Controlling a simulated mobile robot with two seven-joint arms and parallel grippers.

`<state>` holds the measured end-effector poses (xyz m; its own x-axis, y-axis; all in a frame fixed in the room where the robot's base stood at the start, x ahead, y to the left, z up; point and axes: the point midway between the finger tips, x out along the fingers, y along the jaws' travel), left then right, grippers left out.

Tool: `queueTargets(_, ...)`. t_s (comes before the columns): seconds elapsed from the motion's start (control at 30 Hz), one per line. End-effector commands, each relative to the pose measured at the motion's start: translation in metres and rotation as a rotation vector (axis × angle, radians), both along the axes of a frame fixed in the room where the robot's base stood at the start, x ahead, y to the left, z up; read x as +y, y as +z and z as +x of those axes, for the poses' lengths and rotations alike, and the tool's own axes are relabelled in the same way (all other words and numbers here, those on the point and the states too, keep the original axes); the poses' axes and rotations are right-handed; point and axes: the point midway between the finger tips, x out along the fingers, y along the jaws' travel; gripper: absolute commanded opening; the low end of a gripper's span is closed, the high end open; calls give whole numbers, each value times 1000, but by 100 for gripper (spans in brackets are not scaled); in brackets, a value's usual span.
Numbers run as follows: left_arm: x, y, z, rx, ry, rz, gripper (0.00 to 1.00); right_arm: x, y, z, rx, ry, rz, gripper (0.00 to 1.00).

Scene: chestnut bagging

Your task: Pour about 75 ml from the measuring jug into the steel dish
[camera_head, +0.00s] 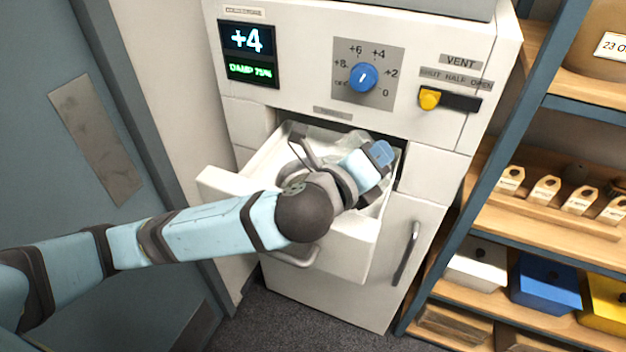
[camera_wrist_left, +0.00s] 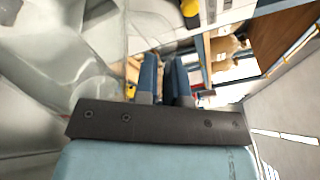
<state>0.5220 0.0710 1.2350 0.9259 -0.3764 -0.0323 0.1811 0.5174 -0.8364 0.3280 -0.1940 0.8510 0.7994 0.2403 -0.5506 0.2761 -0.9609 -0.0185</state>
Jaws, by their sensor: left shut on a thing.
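My left gripper (camera_head: 382,154) is inside the open white drawer (camera_head: 352,240), toward its right back corner. Its two blue fingers (camera_wrist_left: 165,78) are close together in the left wrist view, shut on the measuring jug. The clear jug (camera_head: 345,139) shows in part behind my wrist, and its transparent wall fills the upper left of the wrist view (camera_wrist_left: 95,50). The grip point itself is hard to see. The jug's liquid level and tilt cannot be told. I cannot make out the steel dish; my forearm and wrist hide much of the drawer.
The white cabinet has a display (camera_head: 248,53) reading +4 and DAMP 75%, a blue dial (camera_head: 362,78) and a yellow vent slider (camera_head: 430,98). Wooden shelves (camera_head: 545,215) with tags and coloured bins stand close on the right. A grey-blue door (camera_head: 60,180) is on the left.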

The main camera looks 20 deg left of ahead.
Motion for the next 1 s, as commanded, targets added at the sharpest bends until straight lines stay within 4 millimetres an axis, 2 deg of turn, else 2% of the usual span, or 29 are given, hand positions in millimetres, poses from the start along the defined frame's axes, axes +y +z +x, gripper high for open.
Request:
queueTargets(0.43, 1, 2, 0, 4, -1, -14, 0, 0, 0, 0, 0, 1, 1, 41)
queueTargets(0.47, -1, 5, 0, -4, -1, 6, 0, 0, 5, 0, 1, 1, 0, 41)
queueTargets(0.6, -18, 9, -7, -113, -4, 268, 0, -1, 50, -1, 4, 0, -5, 41)
queueTargets(0.67, -22, 11, -9, -139, -3, 324, 0, -3, 62, 0, -9, -6, -7, 41)
queueTargets(0.8, -25, 2, -10, -159, -2, 367, 0, -9, 63, 2, -21, -18, -10, 41)
queueTargets(1.0, -34, -1, -14, -191, -4, 440, 0, -9, 63, -2, -1, -19, -14, 41)
